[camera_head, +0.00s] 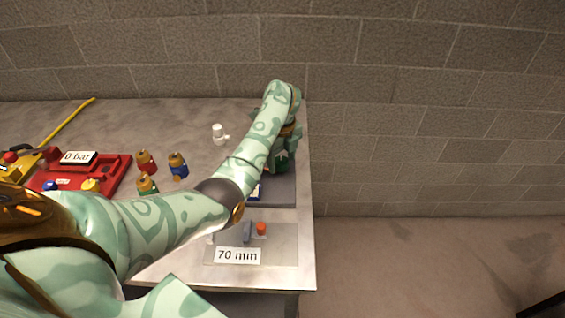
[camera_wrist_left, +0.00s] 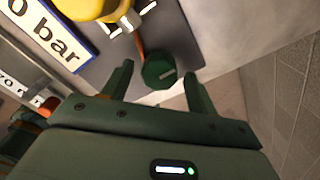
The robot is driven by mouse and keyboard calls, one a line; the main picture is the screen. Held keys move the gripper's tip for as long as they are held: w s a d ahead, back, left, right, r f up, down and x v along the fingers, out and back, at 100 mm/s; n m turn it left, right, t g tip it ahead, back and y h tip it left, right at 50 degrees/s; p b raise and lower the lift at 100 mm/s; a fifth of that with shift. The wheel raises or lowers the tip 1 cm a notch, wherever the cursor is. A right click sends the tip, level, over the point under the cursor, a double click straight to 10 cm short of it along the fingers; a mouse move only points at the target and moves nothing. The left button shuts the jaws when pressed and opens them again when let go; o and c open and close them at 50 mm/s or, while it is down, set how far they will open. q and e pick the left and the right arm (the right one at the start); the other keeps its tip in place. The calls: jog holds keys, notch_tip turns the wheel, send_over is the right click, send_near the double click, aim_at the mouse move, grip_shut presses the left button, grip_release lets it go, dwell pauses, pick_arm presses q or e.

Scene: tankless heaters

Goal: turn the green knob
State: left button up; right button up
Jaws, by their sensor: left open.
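The green knob (camera_wrist_left: 158,71) is dark green and round, with a pale line on its face. It shows in the left wrist view, on a grey plate. My left gripper (camera_wrist_left: 158,80) is open, with one finger on each side of the knob and visible gaps between; I cannot tell whether the fingertips reach down around it. In the head view my left gripper (camera_head: 281,163) is over the right side of the bench, and it and my arm hide the knob. My right gripper is in neither view.
A yellow part (camera_wrist_left: 92,8) with a metal fitting and a "0 bar" sign (camera_wrist_left: 50,35) are near the knob. The bench (camera_head: 200,115) also holds a red tray (camera_head: 115,168), several small coloured fittings, a white fitting (camera_head: 219,133) and a "70 mm" sign (camera_head: 237,256). A block wall (camera_head: 400,110) stands behind.

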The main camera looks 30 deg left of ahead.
pick_arm(q)
jog(key=shift+f, duration=0.15)
jog(key=shift+c, duration=0.3)
jog(key=c, duration=0.9)
jog(key=shift+c, duration=0.2)
jog(key=shift+m, duration=0.4)
jog(key=shift+m+p, duration=0.7)
jog(key=shift+m, duration=0.3)
jog(key=m+p, duration=0.1)
jog(key=m, duration=0.1)
jog(key=shift+m, duration=0.3)
jog(key=m+p, duration=0.1)
jog(key=m, duration=0.2)
jog(key=shift+s+m, duration=0.1)
jog(key=shift+m, duration=0.2)
jog(key=shift+m+p, duration=0.6)
jog(key=shift+m, duration=1)
jog(key=shift+a, duration=0.1)
